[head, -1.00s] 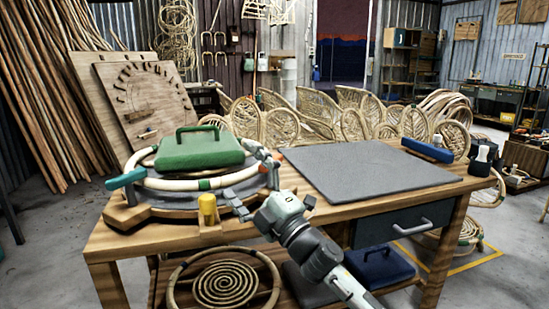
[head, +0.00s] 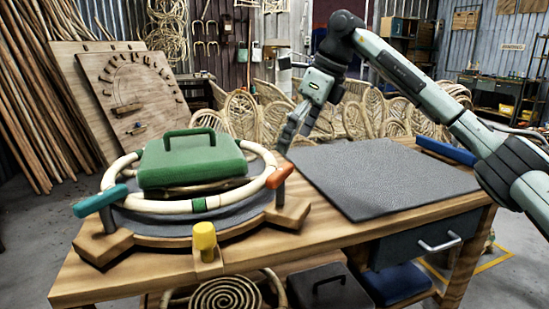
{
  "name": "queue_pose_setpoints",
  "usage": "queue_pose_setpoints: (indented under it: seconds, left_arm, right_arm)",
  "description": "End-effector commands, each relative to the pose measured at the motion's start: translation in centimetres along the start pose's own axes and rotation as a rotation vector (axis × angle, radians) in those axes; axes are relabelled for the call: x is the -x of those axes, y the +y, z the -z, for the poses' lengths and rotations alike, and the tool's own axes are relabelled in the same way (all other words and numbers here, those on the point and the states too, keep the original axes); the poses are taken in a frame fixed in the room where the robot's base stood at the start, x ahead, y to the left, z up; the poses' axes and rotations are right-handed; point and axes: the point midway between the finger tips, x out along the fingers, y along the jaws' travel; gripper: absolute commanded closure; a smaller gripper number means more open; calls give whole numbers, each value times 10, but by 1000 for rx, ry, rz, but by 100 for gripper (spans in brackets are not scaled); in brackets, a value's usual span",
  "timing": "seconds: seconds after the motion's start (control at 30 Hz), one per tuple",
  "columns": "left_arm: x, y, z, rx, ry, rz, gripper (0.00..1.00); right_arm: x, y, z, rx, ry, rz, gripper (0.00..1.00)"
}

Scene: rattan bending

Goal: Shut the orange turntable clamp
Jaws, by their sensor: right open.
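The orange turntable clamp (head: 279,176) stands on a dark post at the right side of the turntable (head: 235,218). Its orange handle lies at the right edge of the pale rattan ring (head: 160,207), tilted up to the right. I cannot tell whether it presses on the ring. A green weight (head: 191,163) with a handle sits on top, within the ring. My right gripper (head: 285,143) is open and empty, fingers pointing down, above and behind the orange clamp, apart from it. My left gripper is not in view.
A yellow-topped peg (head: 204,236) stands at the table's front edge. A grey mat (head: 380,178) covers the table's right part, with a blue object (head: 445,150) behind it. A wooden dial board (head: 130,100) leans at the back left.

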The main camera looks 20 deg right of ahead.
Motion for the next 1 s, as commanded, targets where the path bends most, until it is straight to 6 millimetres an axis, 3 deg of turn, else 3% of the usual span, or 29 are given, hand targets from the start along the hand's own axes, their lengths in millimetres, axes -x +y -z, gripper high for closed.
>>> queue_pose_setpoints:
  seconds: [0.17,0.6,0.97,1.0]
  left_arm:
    - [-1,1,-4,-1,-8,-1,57]
    - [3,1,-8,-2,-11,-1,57]
    - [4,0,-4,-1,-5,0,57]
    - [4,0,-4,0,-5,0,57]
  right_arm:
    - [-7,-3,4,-4,17,9,0]
    - [-69,-3,4,-4,15,8,0]
    - [-75,-3,4,-3,13,8,0]
    - [-75,-3,4,-3,13,8,5]
